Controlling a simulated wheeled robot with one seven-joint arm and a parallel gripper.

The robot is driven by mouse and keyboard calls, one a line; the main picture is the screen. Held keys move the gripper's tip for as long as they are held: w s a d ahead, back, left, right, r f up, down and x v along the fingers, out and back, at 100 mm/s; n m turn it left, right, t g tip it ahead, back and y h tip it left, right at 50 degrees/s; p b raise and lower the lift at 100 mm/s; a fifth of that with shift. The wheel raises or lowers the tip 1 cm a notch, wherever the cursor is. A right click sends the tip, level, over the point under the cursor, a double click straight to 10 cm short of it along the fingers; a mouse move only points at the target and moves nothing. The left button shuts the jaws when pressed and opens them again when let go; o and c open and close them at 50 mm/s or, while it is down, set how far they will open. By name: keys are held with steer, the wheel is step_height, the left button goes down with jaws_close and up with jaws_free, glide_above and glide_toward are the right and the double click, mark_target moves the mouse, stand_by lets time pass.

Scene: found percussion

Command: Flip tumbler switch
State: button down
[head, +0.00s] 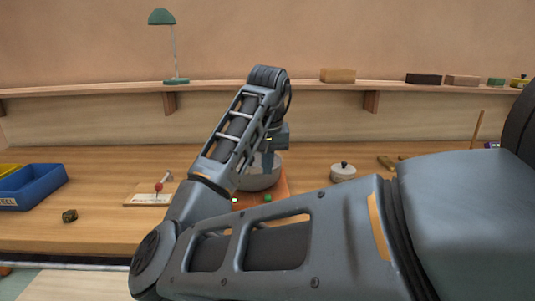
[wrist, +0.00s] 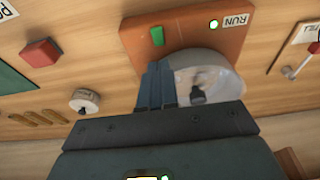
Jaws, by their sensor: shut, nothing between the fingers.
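An orange base plate (head: 284,188) carries a pale round drum (head: 262,175) with a dark knob. The plate also shows in the wrist view (wrist: 140,36), with a small green switch (wrist: 157,36), a lit green lamp (wrist: 213,24) and a RUN label. The switch (head: 268,198) and lamp (head: 235,200) show at the plate's front in the head view. My gripper (head: 267,162) points down at the drum. In the wrist view my gripper (wrist: 157,68) is shut and empty, its tips beside the drum and apart from the switch in the picture. Contact with the drum is unclear.
A white plate with a red-balled lever (head: 158,187) stands to the left. A blue bin (head: 35,188) and a small dark block (head: 69,216) lie farther left. A lidded pot (head: 343,172) is to the right. A red block (wrist: 42,55) shows in the wrist view.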

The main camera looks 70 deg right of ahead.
mark_target(267, 197)
steer(key=x, duration=0.2)
steer(key=a+x, duration=0.1)
steer(key=x, duration=0.3)
steer(key=shift+s+a+f, duration=0.1)
steer(key=shift+s+f, duration=0.2)
steer(key=shift+f, duration=0.2)
